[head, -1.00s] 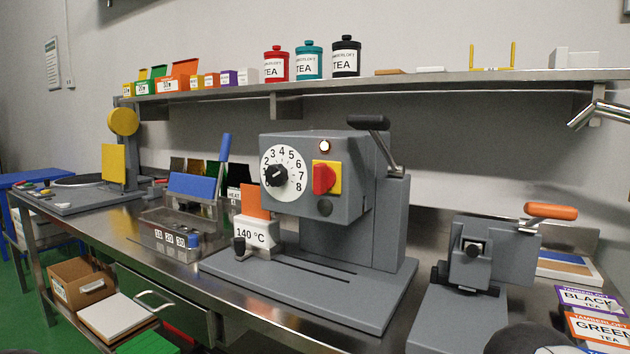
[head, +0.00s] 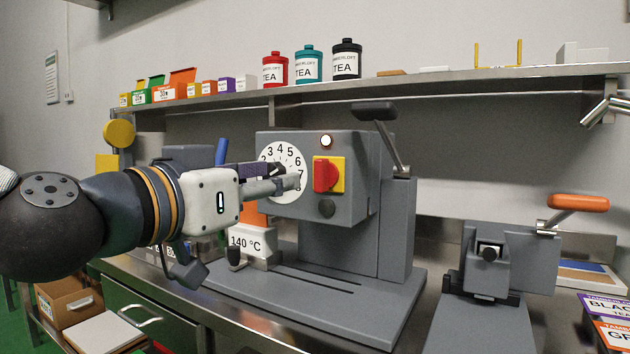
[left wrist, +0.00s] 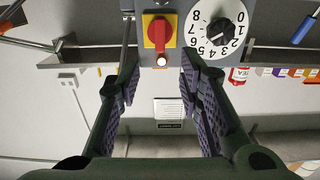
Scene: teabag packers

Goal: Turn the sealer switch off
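The sealer (head: 345,220) is a grey machine with a white numbered dial and a black dial knob. Its switch is a red knob (head: 321,174) on a yellow plate, right of the dial. The lamp (head: 326,141) above the switch is lit. My left gripper (head: 284,179) is in front of the dial, its fingers pointing right toward the switch and hiding part of the dial. The left wrist view, upside down, shows the gripper (left wrist: 160,66) open and empty, with the red knob (left wrist: 157,34) beyond the gap between the fingertips. My right gripper is out of view.
A black-handled lever (head: 375,111) stands on top of the sealer. A 140 °C block (head: 250,242) is below my left gripper. A press with an orange handle (head: 578,203) stands at right. A shelf (head: 440,77) with tea tins runs above.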

